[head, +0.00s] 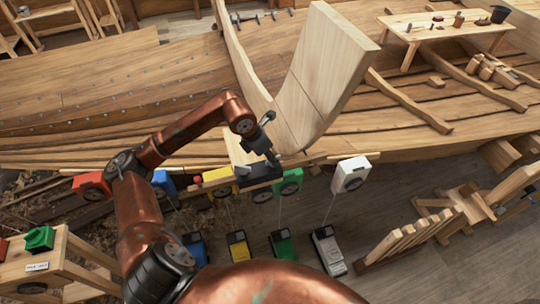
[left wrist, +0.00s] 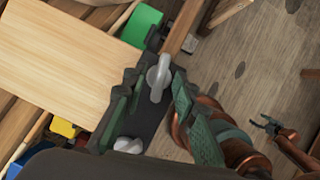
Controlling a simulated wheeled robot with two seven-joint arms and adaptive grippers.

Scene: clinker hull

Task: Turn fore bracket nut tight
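A dark bracket (head: 262,173) sits at the foot of the pale upright timber (head: 322,75), at the hull's near edge. In the left wrist view the dark bracket (left wrist: 146,125) carries two grey wing nuts: one (left wrist: 158,78) near the wooden strip and one (left wrist: 128,145) nearer the camera. I cannot tell which is the fore one. My left gripper (head: 272,156) is over the bracket. In the left wrist view its green fingers (left wrist: 158,88) stand apart, either side of the farther nut, with gaps showing. My right gripper (left wrist: 264,123) is small at the right, its fingers apparently spread and empty.
Red (head: 92,185), blue (head: 163,181), yellow (head: 220,179), green (head: 290,182) and white (head: 350,174) boxes line the hull edge, with cords hanging below some. A wooden rack (head: 415,235) stands at lower right. A bench (head: 440,27) is at the back right.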

